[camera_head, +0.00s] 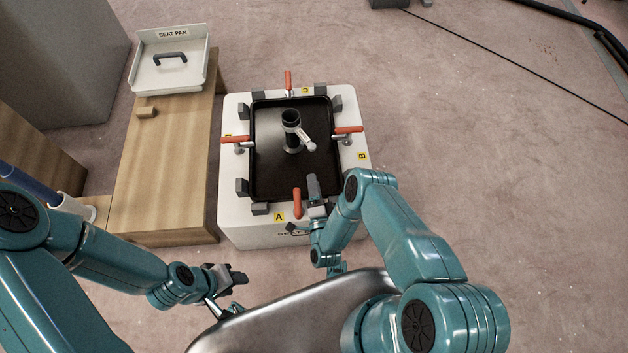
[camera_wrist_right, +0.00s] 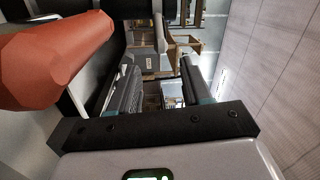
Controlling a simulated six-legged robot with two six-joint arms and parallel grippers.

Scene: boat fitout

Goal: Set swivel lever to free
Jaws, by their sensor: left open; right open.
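A dark upright post (camera_head: 291,120) stands in the middle of a black tray on a white base. A short pale lever (camera_head: 307,143) sticks out from it, slanting down to the right; I take it to be the swivel lever. My right gripper (camera_head: 314,190) is over the tray's near edge, short of the post and apart from the lever. In the right wrist view its two fingers (camera_wrist_right: 160,85) are spread with nothing held between them. My left gripper (camera_head: 236,279) is open and empty, low at the left, in front of the base.
Red-handled clamps stand around the white base (camera_head: 235,205); the near one (camera_head: 297,203) is close beside my right gripper and looms at the left in the wrist view (camera_wrist_right: 50,60). A wooden bench (camera_head: 165,170) with a white seat pan (camera_head: 170,75) stands left.

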